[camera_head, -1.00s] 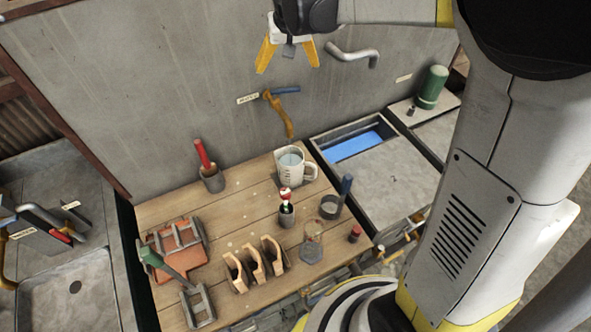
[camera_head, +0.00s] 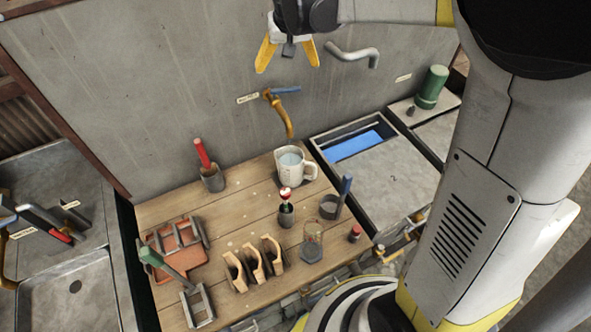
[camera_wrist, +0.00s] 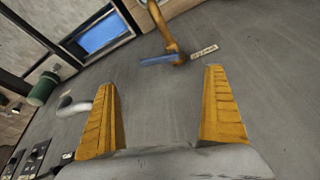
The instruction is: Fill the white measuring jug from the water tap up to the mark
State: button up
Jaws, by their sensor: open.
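The white measuring jug (camera_head: 294,164) stands upright on the wooden table under the brass tap's spout, its handle to the right. Bluish water shows inside it; I cannot read the level against the mark. The water tap (camera_head: 283,112) is on the grey wall, with a blue lever handle (camera_head: 285,91) pointing right. In the wrist view the tap's spout (camera_wrist: 163,25) and blue lever (camera_wrist: 158,60) show beyond my fingers. My gripper (camera_head: 288,64) is open and empty, with yellow fingers, above the tap near the wall. The wrist view shows both fingers (camera_wrist: 165,105) wide apart with nothing between them.
A grey bent pipe (camera_head: 354,55) juts from the wall right of my gripper. The wooden table (camera_head: 225,212) holds a red-handled tool (camera_head: 203,155), wooden holders (camera_head: 254,260) and a glass jar (camera_head: 311,243). A basin with blue water (camera_head: 353,145) lies right of the table.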

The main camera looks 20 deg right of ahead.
jog(key=shift+f, duration=0.15)
jog(key=c, duration=0.6)
jog(key=d+f+m+t+h+b, duration=0.1)
jog(key=d+f+b, duration=0.2)
jog(key=d+f+m+t+h+b, duration=0.1)
jog(key=d+f+t+h+b, duration=0.1)
jog(key=f+b, duration=0.1)
jog(key=shift+d+f, duration=0.1)
jog(key=shift+d, duration=0.3)
grip_shut()
jog(key=n+t+y+b, duration=0.2)
jog(key=t+b, duration=0.9)
jog(key=b, duration=0.3)
send_near(297, 90)
jog(key=w, duration=0.2)
jog(key=w+b, duration=0.1)
jog(key=w, duration=0.1)
jog(key=w+b, duration=0.1)
jog(key=w, duration=0.1)
jog(key=shift+w+d+r, duration=0.2)
jog(key=shift+w+r, duration=0.1)
jog(key=shift+w, duration=0.05)
jog(key=shift+w+d+r+b, duration=0.1)
jog(key=shift+w+b, duration=0.25)
jog(key=shift+w, duration=0.45)
